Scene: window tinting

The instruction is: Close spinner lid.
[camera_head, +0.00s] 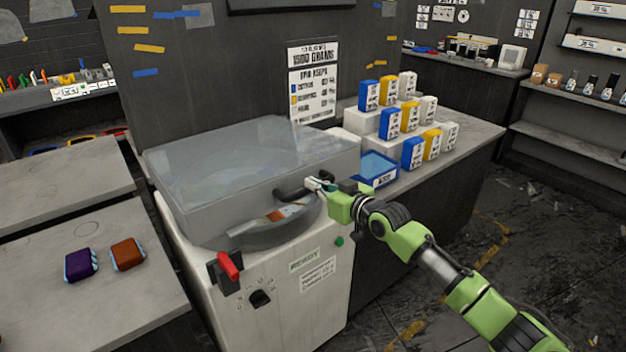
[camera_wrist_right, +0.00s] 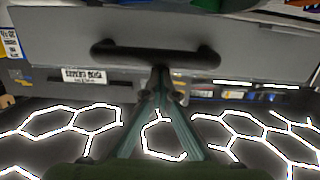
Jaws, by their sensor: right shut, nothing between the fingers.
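The spinner (camera_head: 320,295) is a white cabinet with a round grey bowl rim (camera_head: 262,240) showing at its front. Its grey, see-through lid (camera_head: 240,165) lies over the top; I cannot tell whether it is fully seated. A dark bar handle (camera_head: 290,192) is on the lid's front, and it spans the upper middle of the right wrist view (camera_wrist_right: 155,52). My right gripper (camera_head: 316,184) is shut and empty, at the handle's right end in the head view. In the wrist view its fingertips (camera_wrist_right: 160,72) are at the handle's middle; contact is unclear. My left gripper is out of view.
A red switch (camera_head: 229,265) and a dark knob (camera_head: 260,298) are on the spinner's front. A blue tray (camera_head: 378,169) and several coloured boxes stand to the right. Purple (camera_head: 80,264) and brown (camera_head: 128,254) packs lie on the left counter. Floor at right is open.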

